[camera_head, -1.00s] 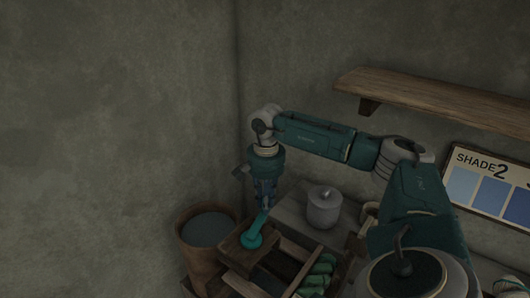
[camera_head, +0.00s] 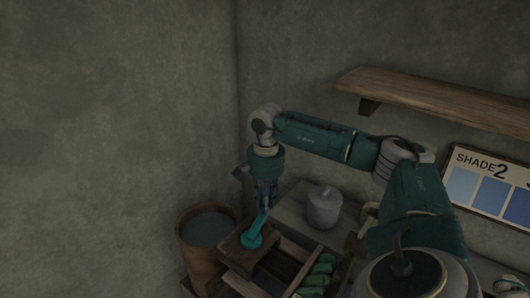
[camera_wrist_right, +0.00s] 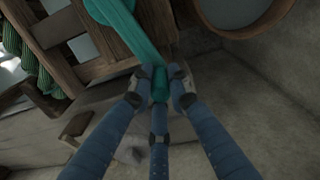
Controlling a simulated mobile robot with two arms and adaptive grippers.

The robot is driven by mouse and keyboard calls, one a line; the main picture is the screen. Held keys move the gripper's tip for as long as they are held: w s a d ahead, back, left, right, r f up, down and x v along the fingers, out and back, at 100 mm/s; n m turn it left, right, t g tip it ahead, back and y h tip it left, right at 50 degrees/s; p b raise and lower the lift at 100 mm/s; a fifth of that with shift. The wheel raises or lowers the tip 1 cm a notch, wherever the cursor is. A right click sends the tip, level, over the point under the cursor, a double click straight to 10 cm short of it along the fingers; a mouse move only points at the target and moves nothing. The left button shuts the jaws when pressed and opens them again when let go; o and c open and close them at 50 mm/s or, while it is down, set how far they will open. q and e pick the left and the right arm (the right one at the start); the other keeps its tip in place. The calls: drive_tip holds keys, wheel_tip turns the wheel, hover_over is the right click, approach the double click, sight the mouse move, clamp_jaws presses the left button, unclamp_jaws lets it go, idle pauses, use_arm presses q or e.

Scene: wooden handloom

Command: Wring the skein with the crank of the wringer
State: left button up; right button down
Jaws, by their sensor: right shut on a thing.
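The teal crank (camera_head: 252,237) of the wringer shows low in the head view, with its round hub against a wooden block (camera_head: 232,258). My right gripper (camera_head: 264,205) reaches down to the crank's upper end. In the wrist view the crank's arm (camera_wrist_right: 138,38) runs down from the top to its grip (camera_wrist_right: 160,84). I cannot pick out a skein on the wringer. My left gripper is not in view.
A brown bucket (camera_head: 183,240) with dark liquid stands left of the wringer. A grey lidded pot (camera_head: 323,210) stands behind it on the right. Green skeins (camera_head: 318,272) lie in a wooden frame at right. A wall shelf (camera_head: 430,95) and a shade chart (camera_head: 492,185) are further right.

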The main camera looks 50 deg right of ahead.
drive_tip(key=shift+s+f, duration=0.2)
drive_tip(key=shift+s, duration=0.05)
